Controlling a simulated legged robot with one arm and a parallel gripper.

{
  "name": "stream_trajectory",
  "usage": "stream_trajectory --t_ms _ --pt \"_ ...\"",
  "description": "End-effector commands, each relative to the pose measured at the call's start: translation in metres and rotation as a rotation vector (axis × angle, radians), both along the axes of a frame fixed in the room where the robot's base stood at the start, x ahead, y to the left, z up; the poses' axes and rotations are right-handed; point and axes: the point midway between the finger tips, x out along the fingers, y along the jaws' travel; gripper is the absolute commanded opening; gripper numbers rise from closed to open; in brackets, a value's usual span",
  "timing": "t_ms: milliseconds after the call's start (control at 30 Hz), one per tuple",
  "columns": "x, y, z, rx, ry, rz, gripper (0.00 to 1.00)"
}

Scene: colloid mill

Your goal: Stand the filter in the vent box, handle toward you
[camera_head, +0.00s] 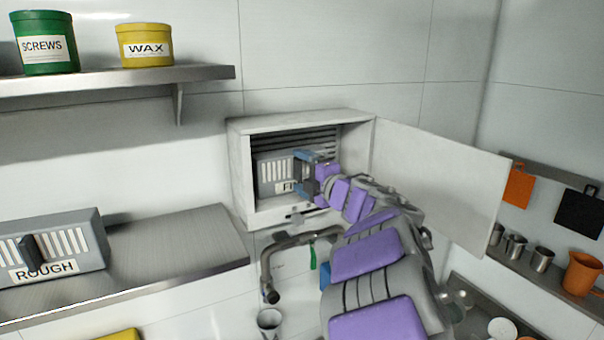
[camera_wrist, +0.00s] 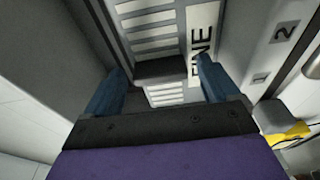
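The vent box (camera_head: 238,180) is on the wall with its front open. A grey slatted filter (camera_head: 273,172) marked FINE stands upright inside it. In the wrist view the FINE filter (camera_wrist: 150,30) fills the upper middle, with its label to the right. Its dark handle (camera_wrist: 160,72) faces my gripper. My gripper (camera_head: 305,172) reaches into the box opening. Its blue fingers, also in the wrist view (camera_wrist: 162,82), are spread on either side of the handle, with visible gaps. A second filter (camera_head: 55,248), marked ROUGH, rests on the left counter with its dark handle facing outward.
The box's door (camera_head: 440,180) is swung open to the right, close to my arm. A pipe (camera_head: 268,270) and a cup (camera_head: 269,320) are below the box. Green screws (camera_head: 45,45) and yellow wax (camera_head: 146,45) tins stand on the upper shelf. The metal counter (camera_head: 185,240) has bare room.

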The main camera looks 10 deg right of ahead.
Motion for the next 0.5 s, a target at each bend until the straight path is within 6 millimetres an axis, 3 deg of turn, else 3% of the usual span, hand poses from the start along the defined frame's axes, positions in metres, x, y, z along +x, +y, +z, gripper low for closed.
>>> stream_trajectory --t_ms 267,500 --pt "0.000 0.000 0.002 0.000 0.000 0.000 0.89" --pt "-0.023 -0.013 0.001 0.000 -0.001 -0.002 0.89"
